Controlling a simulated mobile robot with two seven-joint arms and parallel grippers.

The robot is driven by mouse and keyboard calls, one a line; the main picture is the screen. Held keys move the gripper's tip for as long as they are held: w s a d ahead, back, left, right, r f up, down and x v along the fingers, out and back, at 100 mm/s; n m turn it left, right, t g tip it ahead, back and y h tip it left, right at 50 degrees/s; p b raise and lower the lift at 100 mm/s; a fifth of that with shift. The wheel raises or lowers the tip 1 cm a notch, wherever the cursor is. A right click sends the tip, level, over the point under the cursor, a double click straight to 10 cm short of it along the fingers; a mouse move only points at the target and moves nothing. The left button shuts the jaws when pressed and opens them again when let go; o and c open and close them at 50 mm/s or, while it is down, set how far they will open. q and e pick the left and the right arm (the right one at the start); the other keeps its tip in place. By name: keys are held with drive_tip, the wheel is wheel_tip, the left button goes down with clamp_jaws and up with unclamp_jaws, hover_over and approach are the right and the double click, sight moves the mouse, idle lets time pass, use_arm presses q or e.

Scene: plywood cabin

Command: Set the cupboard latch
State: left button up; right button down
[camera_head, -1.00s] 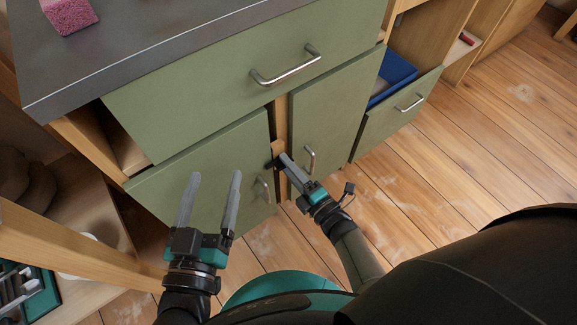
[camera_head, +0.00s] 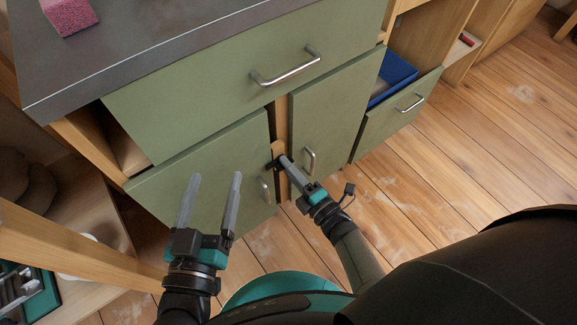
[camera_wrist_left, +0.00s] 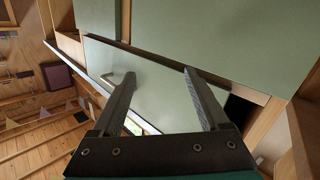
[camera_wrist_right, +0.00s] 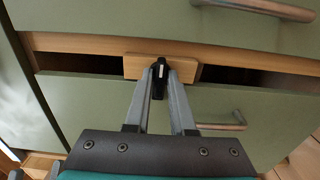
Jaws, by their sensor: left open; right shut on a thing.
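The cupboard latch (camera_wrist_right: 133,67) is a small wooden block on the post (camera_wrist_right: 70,43) between two green doors. In the right wrist view its long side runs along the post, with a black knob at its middle. My right gripper (camera_wrist_right: 162,72) is shut on this knob, its fingers partly hiding it. In the head view the latch (camera_head: 278,148) is small and partly hidden by my right gripper (camera_head: 281,161). The left door (camera_head: 205,165) and right door (camera_head: 330,110) flank it. My left gripper (camera_head: 212,177) is open and empty in front of the left door.
A wide green drawer (camera_head: 220,85) with a metal handle is above the doors. At the right, a lower drawer (camera_head: 390,125) stands pulled out with a blue tray (camera_head: 392,75) behind its front. A pink sponge (camera_head: 70,14) lies on the grey counter (camera_head: 150,45). A wooden beam crosses the lower left.

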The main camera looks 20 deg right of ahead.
use_arm(q)
drive_tip(key=shift+w+a+f+m+g+y+p, duration=0.2)
drive_tip(key=shift+w+a+f+g+p, duration=0.1)
drive_tip(key=shift+g, duration=0.25)
drive_tip(key=shift+w+a+f+m+g+y+p, duration=0.1)
drive_tip(key=shift+w+a+f+g+y+p, duration=0.15)
drive_tip(key=shift+g, duration=0.3)
use_arm(e)
drive_tip(key=shift+m, duration=9)
use_arm(q)
drive_tip(key=shift+s+f, duration=0.1)
use_arm(e)
drive_tip(key=c, duration=0.9)
unclamp_jaws()
drive_tip(key=shift+s, duration=0.1)
